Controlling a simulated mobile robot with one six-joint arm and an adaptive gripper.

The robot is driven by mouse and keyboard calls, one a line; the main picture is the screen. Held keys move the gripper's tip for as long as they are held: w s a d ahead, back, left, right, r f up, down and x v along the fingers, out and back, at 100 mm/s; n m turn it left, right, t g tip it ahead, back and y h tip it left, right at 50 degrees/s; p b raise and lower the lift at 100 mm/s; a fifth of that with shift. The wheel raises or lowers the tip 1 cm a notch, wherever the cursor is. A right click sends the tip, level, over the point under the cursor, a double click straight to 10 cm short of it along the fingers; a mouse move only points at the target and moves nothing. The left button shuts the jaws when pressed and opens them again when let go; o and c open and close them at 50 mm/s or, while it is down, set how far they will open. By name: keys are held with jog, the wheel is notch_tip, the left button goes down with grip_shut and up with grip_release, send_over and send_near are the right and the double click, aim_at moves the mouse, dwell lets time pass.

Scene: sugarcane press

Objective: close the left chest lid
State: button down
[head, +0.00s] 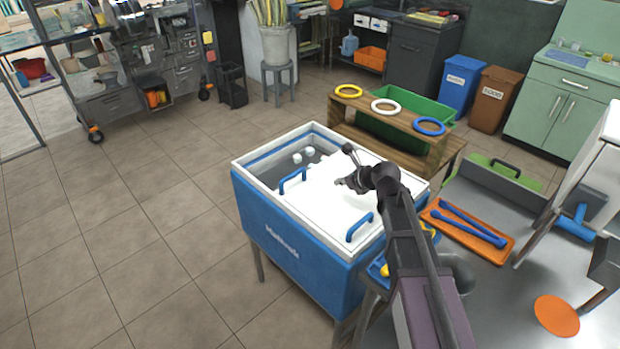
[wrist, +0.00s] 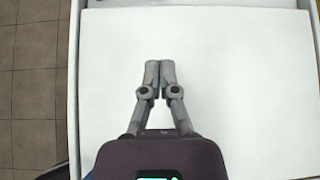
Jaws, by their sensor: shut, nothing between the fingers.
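The blue chest (head: 290,255) stands left of my arm, with a white rim and a blue handle (head: 293,181) at the lid's left part and another blue handle (head: 360,228) nearer the front right. The white lid surface (head: 325,205) covers the middle and right of the chest. The left end is open, showing a grey inside (head: 270,172) with white blocks (head: 303,156). My gripper (head: 341,183) is shut and empty over the white lid. In the wrist view my gripper (wrist: 160,68) points at the white lid (wrist: 240,80); I cannot tell whether it touches.
A wooden stand with rings (head: 385,118) is behind the chest. A metal table with an orange tray (head: 467,231) is at the right. The tiled floor (head: 120,220) left of the chest is clear.

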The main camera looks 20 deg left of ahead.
aim_at(310, 181)
jog(key=shift+a+m, duration=0.4)
jog(key=shift+a, duration=0.15)
jog(key=shift+w+a+f, duration=0.1)
jog(key=shift+w, duration=0.05)
jog(key=shift+b+x, duration=0.75)
jog(key=shift+x, duration=0.15)
jog(key=b+x, duration=0.4)
jog(key=x, duration=0.3)
jog(key=shift+w+a+f+b, duration=0.1)
jog(key=shift+a+f+b, duration=0.2)
jog(key=shift+b, duration=0.1)
jog(key=shift+w+a+r+p, duration=0.2)
jog(key=shift+a, duration=0.25)
jog(key=shift+w+a+r+p, duration=0.15)
jog(key=shift+w+a+r, duration=0.05)
jog(key=shift+a, duration=0.25)
jog(key=shift+w+a+r, duration=0.15)
jog(key=shift+w+a, duration=0.05)
jog(key=shift+a, duration=0.3)
jog(key=shift+w+a+r, duration=0.1)
jog(key=shift+w+a, duration=0.1)
jog(key=shift+a, duration=0.3)
